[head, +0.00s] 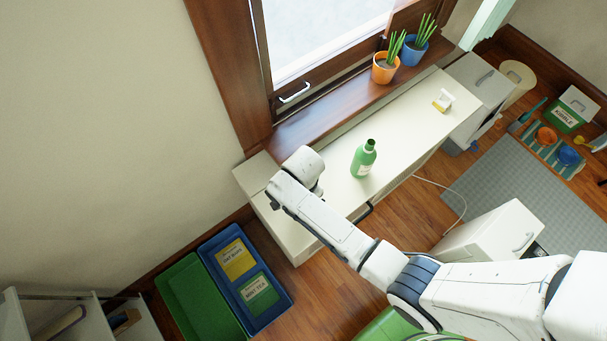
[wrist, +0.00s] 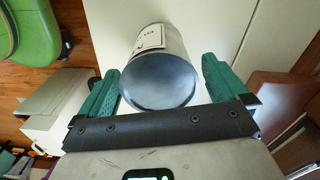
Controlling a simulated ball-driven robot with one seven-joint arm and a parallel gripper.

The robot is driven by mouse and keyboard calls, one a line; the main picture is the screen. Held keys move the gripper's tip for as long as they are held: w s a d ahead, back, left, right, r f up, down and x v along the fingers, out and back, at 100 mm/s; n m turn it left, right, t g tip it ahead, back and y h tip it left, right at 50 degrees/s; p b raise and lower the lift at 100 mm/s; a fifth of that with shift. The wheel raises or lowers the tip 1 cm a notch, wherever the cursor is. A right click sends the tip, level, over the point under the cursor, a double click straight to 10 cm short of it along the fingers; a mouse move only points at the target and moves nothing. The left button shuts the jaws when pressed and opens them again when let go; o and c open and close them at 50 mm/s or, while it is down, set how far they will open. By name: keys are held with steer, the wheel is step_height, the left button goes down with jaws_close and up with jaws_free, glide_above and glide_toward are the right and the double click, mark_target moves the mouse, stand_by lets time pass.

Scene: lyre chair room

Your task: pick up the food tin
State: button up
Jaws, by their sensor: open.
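The food tin (wrist: 170,75) is a grey metal cylinder with a white printed label, its text upside down in the wrist view. It sits against the pale cabinet surface with its round end towards the camera. My gripper (wrist: 160,62) is open, with one green finger on each side of the tin. A gap shows beside the right finger; the left finger is closer, and I cannot tell if it touches. In the head view my arm reaches over the left end of the white cabinet (head: 405,130), and the tin and fingers are hidden there.
A green bottle (head: 363,160) stands on the cabinet right of my wrist. A small yellow and white item (head: 443,100) is farther along. Potted plants (head: 385,68) stand on the sill. A blue bin (head: 283,300) with boxes is on the floor. The cabinet top between bottle and yellow item is clear.

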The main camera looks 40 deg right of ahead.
steer(key=shift+f, duration=1.2)
steer(key=shift+c, duration=0.2)
steer(key=c, duration=0.9)
steer(key=shift+r, duration=0.1)
steer(key=shift+c, duration=0.3)
